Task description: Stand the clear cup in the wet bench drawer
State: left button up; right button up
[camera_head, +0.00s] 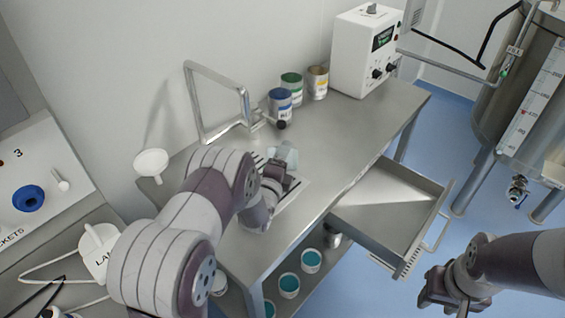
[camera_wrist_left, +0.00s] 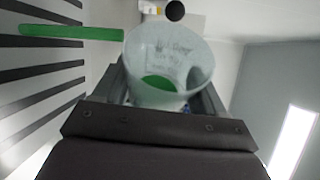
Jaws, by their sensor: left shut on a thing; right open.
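The clear cup (camera_wrist_left: 165,75) is between the fingers of my left gripper (camera_wrist_left: 160,100), which is shut on it. In the head view the cup (camera_head: 284,154) shows as a pale translucent shape at my left gripper (camera_head: 275,168), low over the bench's slotted area. The wet bench drawer (camera_head: 385,205) is pulled out to the right of the bench and looks empty. My right gripper (camera_head: 452,290) is open and empty, in front of the drawer and lower right of it. The cup's base is hidden in the head view.
Blue, green and yellow labelled cans (camera_head: 291,88) stand at the back of the bench (camera_head: 350,125), beside a white instrument box (camera_head: 368,50). A bent metal frame (camera_head: 215,100) rises behind my left gripper. A steel tank (camera_head: 525,90) stands at right.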

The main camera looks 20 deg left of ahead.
aim_at(388, 204)
jog(key=l, duration=0.45)
jog(key=k+l+u, duration=0.1)
jog(key=l, duration=1.05)
